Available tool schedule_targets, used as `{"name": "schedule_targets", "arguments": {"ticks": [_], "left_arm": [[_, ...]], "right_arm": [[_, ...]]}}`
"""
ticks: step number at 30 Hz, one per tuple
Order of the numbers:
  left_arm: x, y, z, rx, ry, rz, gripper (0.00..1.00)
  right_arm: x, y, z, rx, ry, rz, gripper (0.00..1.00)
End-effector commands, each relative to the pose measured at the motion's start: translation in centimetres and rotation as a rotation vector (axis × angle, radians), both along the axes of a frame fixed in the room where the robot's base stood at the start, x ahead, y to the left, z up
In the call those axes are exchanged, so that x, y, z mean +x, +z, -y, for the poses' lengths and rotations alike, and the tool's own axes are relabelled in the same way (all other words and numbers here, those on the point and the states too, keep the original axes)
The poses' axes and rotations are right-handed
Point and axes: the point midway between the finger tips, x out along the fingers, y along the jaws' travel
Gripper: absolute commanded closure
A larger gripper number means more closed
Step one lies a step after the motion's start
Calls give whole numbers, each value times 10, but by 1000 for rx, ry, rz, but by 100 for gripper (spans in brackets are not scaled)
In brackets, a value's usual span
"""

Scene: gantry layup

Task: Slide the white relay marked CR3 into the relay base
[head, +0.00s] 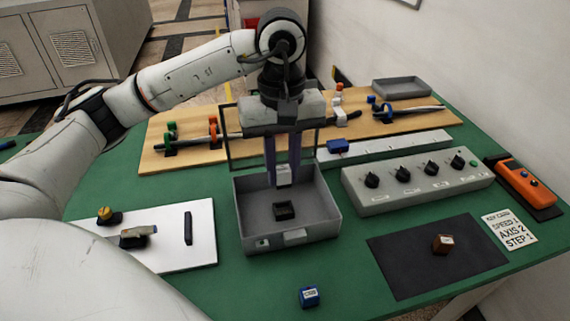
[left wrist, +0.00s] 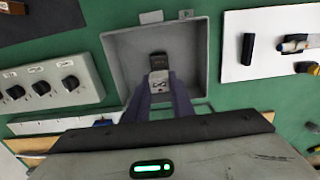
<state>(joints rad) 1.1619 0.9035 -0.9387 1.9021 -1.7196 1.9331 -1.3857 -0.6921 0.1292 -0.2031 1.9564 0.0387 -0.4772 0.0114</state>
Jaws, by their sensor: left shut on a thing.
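My left gripper (head: 284,172) points down over the open grey box and is shut on a white relay (head: 284,177). In the left wrist view the relay (left wrist: 159,78) sits between the fingertips, with a dark marking too small to read. The black relay base (head: 285,210) stands on the floor of the grey box (head: 330,225), below the relay in the head view. The base also shows in the left wrist view (left wrist: 159,57), just beyond the relay. The relay appears above the base; I cannot tell whether they touch. My right gripper is in neither view.
The box walls surround the base. A control panel with knobs (head: 415,196) stands to the right. A white board (head: 200,250) with parts lies left, a wooden board (head: 160,155) behind.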

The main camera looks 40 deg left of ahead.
Motion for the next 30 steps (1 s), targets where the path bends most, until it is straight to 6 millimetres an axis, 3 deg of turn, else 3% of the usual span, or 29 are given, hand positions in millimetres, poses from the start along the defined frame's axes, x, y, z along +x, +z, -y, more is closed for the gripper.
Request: {"name": "schedule_targets", "arguments": {"ticks": [8, 21, 30], "left_arm": [[0, -7, 1, 0, 0, 0, 100], [0, -48, 0, 0, 0, 0, 100], [0, -59, 0, 0, 0, 0, 100]], "right_arm": [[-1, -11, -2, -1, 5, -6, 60], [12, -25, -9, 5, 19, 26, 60], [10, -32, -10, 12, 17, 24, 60]]}}
